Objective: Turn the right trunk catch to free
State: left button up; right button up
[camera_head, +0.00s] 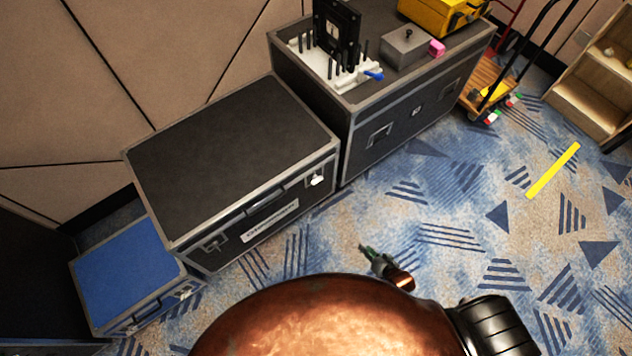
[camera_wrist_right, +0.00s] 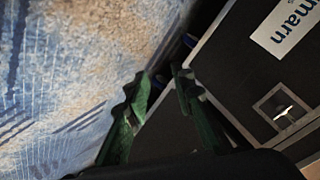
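The trunk (camera_head: 230,150) is a black case with grey metal edges and a white label on its front. Its right catch (camera_head: 316,180) is a bright silver piece at the front's right end. The right wrist view shows this catch (camera_wrist_right: 283,112) in a recessed plate below the label. The left catch (camera_head: 215,243) is at the other end. My right gripper (camera_head: 366,250) is in front of the trunk, over the carpet and apart from the catch. In the right wrist view its green fingertips (camera_wrist_right: 160,75) are apart with nothing between them. My left gripper is out of view.
A blue-topped case (camera_head: 125,270) stands left of the trunk. A taller black case (camera_head: 410,110) stands right, holding a rack, a grey box and a yellow case (camera_head: 440,14). A hand cart (camera_head: 488,85) and wooden shelf (camera_head: 590,95) are farther right. The carpet in front is open.

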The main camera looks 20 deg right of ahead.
jog(key=w+a+r+m+t+y+b, duration=0.1)
jog(key=w+a+r+m+t+b, duration=0.15)
jog(key=w, duration=0.35)
jog(key=w+a+r+m+t+y+b, duration=0.1)
jog(key=w+a+r+b, duration=0.15)
jog(key=w, duration=0.45)
jog(key=m+t+y+b, duration=0.2)
jog(key=m+t+b, duration=0.2)
jog(key=m, duration=0.1)
send_near(317, 179)
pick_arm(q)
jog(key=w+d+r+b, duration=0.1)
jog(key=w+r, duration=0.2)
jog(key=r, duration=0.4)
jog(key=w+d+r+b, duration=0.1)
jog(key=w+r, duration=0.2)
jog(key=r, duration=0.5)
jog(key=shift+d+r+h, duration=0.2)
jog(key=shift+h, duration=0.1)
pick_arm(e)
jog(key=x, duration=0.8)
jog(key=shift+f, duration=0.2)
jog(key=shift+c, duration=0.5)
grip_shut()
